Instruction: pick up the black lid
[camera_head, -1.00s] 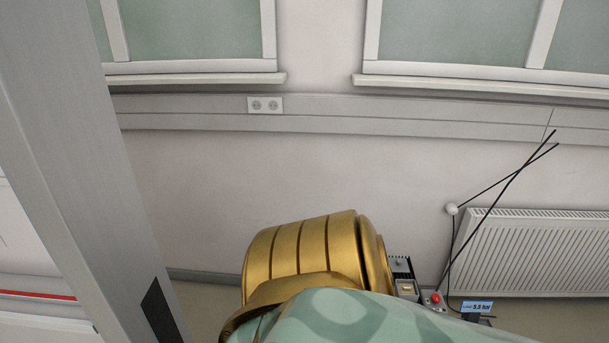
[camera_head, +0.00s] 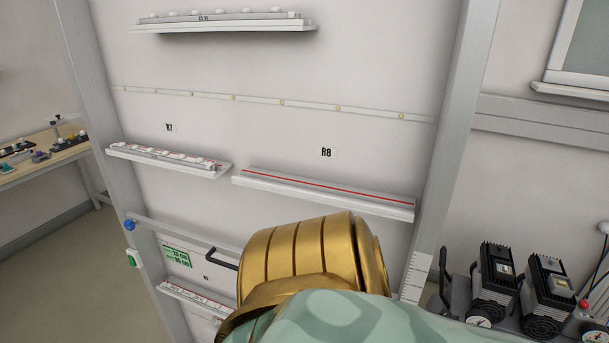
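No black lid can be made out in the head view. Neither of my grippers is in the frame. A gold ribbed part and a pale green patterned surface fill the lower middle and hide what lies behind them; they keep the same place in both frames and look like part of my own body.
A white wall panel carries an upper shelf (camera_head: 225,24), a left shelf (camera_head: 168,160) and the R8 shelf (camera_head: 325,193). Dark machines (camera_head: 497,276) stand at the lower right. A wooden table (camera_head: 45,163) with small items stands at the far left, with open floor (camera_head: 60,260) before it.

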